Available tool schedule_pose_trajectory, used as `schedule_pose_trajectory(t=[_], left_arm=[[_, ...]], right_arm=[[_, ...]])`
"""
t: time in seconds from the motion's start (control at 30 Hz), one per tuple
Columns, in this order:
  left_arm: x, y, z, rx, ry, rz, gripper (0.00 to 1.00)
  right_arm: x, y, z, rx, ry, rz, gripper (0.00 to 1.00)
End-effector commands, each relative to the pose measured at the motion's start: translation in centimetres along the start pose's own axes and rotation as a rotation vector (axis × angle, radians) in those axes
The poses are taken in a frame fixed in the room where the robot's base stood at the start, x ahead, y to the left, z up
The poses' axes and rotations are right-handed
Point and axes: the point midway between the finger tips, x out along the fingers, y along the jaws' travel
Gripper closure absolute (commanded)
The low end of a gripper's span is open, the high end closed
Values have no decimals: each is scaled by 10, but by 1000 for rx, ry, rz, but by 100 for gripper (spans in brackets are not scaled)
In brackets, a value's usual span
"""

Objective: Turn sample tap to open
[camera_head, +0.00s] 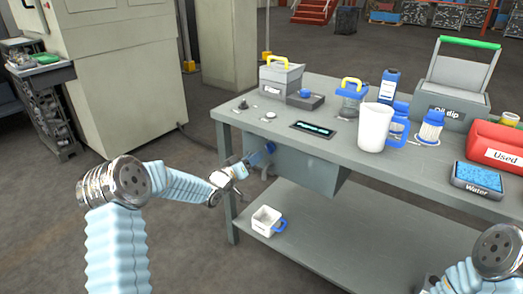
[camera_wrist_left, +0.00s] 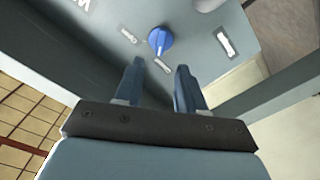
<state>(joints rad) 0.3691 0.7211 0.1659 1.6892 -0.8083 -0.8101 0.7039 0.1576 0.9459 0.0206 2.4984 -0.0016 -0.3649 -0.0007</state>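The sample tap is a blue round knob (camera_wrist_left: 160,40) with a pointer ridge, on a grey panel with small white labels around it. In the head view the knob (camera_head: 269,147) shows small on the box under the table top, partly behind my gripper. My left gripper (camera_wrist_left: 160,66) is open, its two blue fingers apart with nothing between them. The fingertips point at the knob and stop short of it. In the head view my left gripper (camera_head: 250,161) reaches in from the left. My right arm shows at the lower right; its gripper cannot be made out.
The grey table (camera_head: 316,151) carries a white jug (camera_head: 375,128), blue-lidded containers, an oil dip box (camera_head: 447,103), a red used bin (camera_head: 497,146) and a water tray (camera_head: 478,180). A white cup (camera_head: 266,220) with a blue handle stands on the lower shelf (camera_head: 330,245).

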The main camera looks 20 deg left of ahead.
Motion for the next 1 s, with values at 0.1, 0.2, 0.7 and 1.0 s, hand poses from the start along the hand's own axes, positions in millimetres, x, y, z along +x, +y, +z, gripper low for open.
schedule_pose_trajectory(t=[0.1, 0.2, 0.7, 1.0], left_arm=[[27, 1, 0, 1, -1, 1, 61], [44, 1, 1, 0, -1, 0, 61], [66, 0, 1, 0, -2, -2, 61], [65, 0, 1, 0, -1, -2, 100]], right_arm=[[-4, -2, 1, -1, -2, -2, 57], [-5, -4, 1, -2, -2, -2, 57], [-6, -5, 1, -3, -4, -3, 57], [-6, -5, 1, -3, -4, -3, 57]])
